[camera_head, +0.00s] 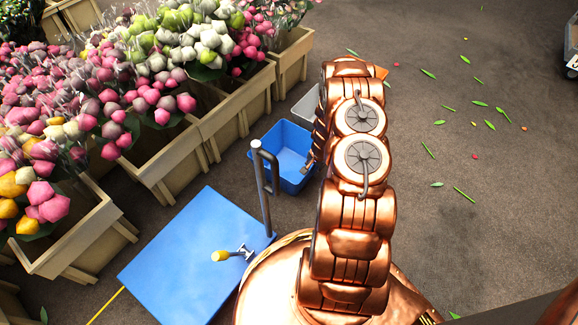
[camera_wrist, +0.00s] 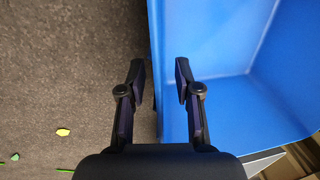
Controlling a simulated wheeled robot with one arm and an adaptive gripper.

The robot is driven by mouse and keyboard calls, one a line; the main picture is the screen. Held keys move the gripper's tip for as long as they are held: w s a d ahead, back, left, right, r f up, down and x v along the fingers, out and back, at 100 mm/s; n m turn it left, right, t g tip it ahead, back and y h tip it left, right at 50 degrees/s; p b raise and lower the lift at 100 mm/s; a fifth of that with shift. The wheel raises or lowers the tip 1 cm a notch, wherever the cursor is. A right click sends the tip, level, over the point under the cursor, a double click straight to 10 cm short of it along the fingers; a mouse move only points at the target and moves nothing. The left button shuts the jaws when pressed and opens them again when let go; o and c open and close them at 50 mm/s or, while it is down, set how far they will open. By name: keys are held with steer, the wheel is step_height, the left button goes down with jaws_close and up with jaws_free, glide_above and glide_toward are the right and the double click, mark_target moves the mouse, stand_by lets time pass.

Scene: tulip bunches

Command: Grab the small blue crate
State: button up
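The small blue crate (camera_head: 291,179) stands on the floor left of my arm, open at the top and looking empty inside. Its blue wall and interior fill the right side of the wrist view (camera_wrist: 225,35). My gripper (camera_wrist: 160,72) is open. Its two dark fingers stand apart, with the crate's near wall edge in the gap between them. The right finger is over the crate's inside and the left finger over the floor outside. Contact with the wall cannot be told. In the head view my arm mostly hides the gripper at the crate's right side.
A blue platform (camera_head: 185,255) with a grey upright post (camera_head: 262,190) and a yellow-handled lever (camera_head: 232,255) is front left. A pale grey container (camera_head: 306,106) is behind the crate. Wooden planters (camera_head: 235,115) of tulips line the left. The right floor is open, with scattered leaves.

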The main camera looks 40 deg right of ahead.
steer(key=shift+w+f, duration=0.1)
steer(key=shift+f, duration=0.2)
jaws_close()
stand_by(0.5)
